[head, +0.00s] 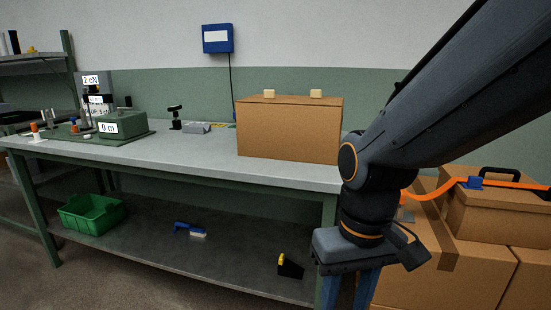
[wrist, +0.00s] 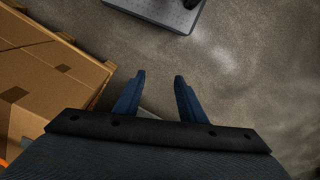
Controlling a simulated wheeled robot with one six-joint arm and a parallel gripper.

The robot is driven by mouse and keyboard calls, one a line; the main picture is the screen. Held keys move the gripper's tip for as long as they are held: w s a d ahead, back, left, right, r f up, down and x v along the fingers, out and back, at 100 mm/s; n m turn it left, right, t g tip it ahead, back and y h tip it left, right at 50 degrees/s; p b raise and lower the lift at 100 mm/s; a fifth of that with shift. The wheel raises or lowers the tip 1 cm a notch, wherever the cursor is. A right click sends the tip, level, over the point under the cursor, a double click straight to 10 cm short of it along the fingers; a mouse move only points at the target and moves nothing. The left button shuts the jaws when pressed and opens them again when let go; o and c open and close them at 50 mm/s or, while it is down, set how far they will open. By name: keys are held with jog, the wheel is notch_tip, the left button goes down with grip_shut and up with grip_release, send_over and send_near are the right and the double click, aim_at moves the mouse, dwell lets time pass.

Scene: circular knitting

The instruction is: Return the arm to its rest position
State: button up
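My arm reaches in from the upper right of the head view and bends down at the wrist. My gripper (head: 347,300) hangs pointing down beside the right end of the workbench, its fingertips cut off by the lower picture edge. In the wrist view my gripper (wrist: 159,77) has its two blue fingers apart. Nothing is between them; bare grey floor shows there.
The workbench (head: 190,150) bears a large closed carton (head: 290,130) at its right end. Stacked cardboard boxes (head: 480,270) stand close to the right of my gripper; boxes (wrist: 50,75) also show left in the wrist view. Floor (wrist: 255,70) is clear to the right there.

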jog(key=d+r+m+p, duration=0.2)
jog(key=d+r+p, duration=0.6)
jog(key=p, duration=0.6)
jog(key=shift+s+h, duration=0.15)
jog(key=shift+h, duration=0.15)
